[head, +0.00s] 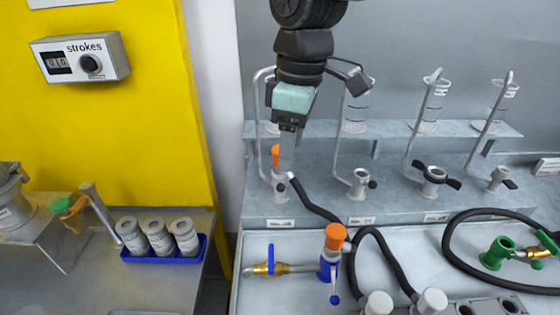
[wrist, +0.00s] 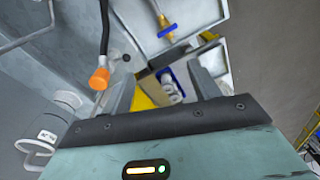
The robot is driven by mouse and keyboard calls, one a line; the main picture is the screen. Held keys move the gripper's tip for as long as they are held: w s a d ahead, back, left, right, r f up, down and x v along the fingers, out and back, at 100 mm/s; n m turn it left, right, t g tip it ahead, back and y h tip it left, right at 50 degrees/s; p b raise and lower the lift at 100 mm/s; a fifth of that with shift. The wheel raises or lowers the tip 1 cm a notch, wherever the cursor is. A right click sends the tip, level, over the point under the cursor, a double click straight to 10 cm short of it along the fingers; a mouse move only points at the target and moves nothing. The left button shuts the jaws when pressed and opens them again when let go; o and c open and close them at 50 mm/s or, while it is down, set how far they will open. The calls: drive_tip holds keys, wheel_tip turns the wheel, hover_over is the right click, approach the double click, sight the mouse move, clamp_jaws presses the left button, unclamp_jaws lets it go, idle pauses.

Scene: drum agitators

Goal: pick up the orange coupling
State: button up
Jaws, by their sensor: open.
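My gripper (head: 287,168) is open and hangs above the left end of the grey back shelf. In the wrist view its two fingers (wrist: 163,82) stand apart with nothing held between them. An orange piece (head: 275,155) stands just left of the fingers in the head view, partly hidden, above a grey holder. In the wrist view an orange coupling (wrist: 99,79) at a black hose lies outside the left finger. A second orange piece (head: 337,237) sits on top of a blue fitting (head: 329,267) on the front tray. I cannot tell which is the task's coupling.
Several grey holders with rods, such as this one (head: 361,185), line the shelf. A brass valve with a blue handle (head: 270,265) lies in front. Black hoses (head: 385,255) cross the tray. A blue tray (head: 199,250) holds grey cylinders at left.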

sight(277, 148)
drive_tip(key=w+a+r+n+h, duration=0.1)
drive_tip(key=w+n, duration=0.2)
drive_tip(key=w, duration=0.6)
drive_tip(key=w+a+r+n, duration=0.1)
drive_tip(key=w+r+n, duration=0.15)
drive_tip(key=w, duration=0.65)
drive_tip(key=f+p, duration=0.2)
drive_tip(key=f, duration=0.4)
drive_tip(key=f+p, duration=0.2)
drive_tip(key=f, duration=0.4)
drive_tip(key=shift+s+a+f, duration=0.1)
drive_tip(key=shift+s+f, duration=0.1)
drive_tip(key=shift+f, duration=0.15)
drive_tip(key=f+p, duration=0.2)
drive_tip(key=f, duration=0.1)
drive_tip(key=f+p, duration=0.1)
drive_tip(key=shift+s+d+f, duration=0.15)
drive_tip(key=shift+d+f, duration=0.05)
drive_tip(key=shift+d, duration=0.05)
drive_tip(key=shift+f, duration=0.6)
drive_tip(key=c, duration=1.2)
